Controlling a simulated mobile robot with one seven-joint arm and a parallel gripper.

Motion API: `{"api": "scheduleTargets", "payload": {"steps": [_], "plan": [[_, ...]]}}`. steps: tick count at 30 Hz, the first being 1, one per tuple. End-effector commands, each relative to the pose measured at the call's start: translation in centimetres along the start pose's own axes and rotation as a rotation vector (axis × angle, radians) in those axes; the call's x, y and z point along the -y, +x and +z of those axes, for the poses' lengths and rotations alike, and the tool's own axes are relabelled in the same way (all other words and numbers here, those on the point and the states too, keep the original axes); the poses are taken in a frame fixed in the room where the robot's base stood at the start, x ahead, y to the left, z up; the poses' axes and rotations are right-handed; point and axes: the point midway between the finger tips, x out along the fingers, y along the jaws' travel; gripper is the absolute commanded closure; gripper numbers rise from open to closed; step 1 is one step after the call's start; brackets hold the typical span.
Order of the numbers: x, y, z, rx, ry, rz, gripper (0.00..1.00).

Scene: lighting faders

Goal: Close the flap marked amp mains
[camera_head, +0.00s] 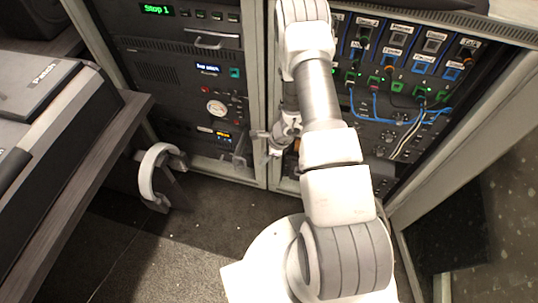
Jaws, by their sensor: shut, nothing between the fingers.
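My gripper (259,134) is small in the head view, at the upright between the two rack bays. It is shut and empty, pointing left. A dark piece (240,150) sticks out at the lower right of the left rack, just left of and below my gripper. It may be the amp mains flap, standing open, but no marking on it can be read. I cannot tell whether my gripper touches it. My own arm hides part of the right rack and its lower left area.
The left rack (180,75) holds a unit with a green display, a blue display and a round gauge. The right rack (400,60) has labelled switches and blue cables. A desk (75,170) stands left, with headphones (160,165) at its side. The floor (180,240) in front is clear.

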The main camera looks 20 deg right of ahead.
Motion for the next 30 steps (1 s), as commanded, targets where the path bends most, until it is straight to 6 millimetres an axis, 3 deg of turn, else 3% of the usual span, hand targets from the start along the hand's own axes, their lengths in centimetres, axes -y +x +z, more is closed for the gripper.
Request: {"api": "scheduleTargets", "payload": {"steps": [1, 9, 30], "plan": [[-0.1, 0.9, 0.5, 0.001, -0.006, 0.002, 1.00], [0.0, 1.7, 3.4, 0.001, -0.003, 0.000, 1.00], [0.2, 1.8, 4.0, 0.001, 0.006, -0.003, 1.00]]}}
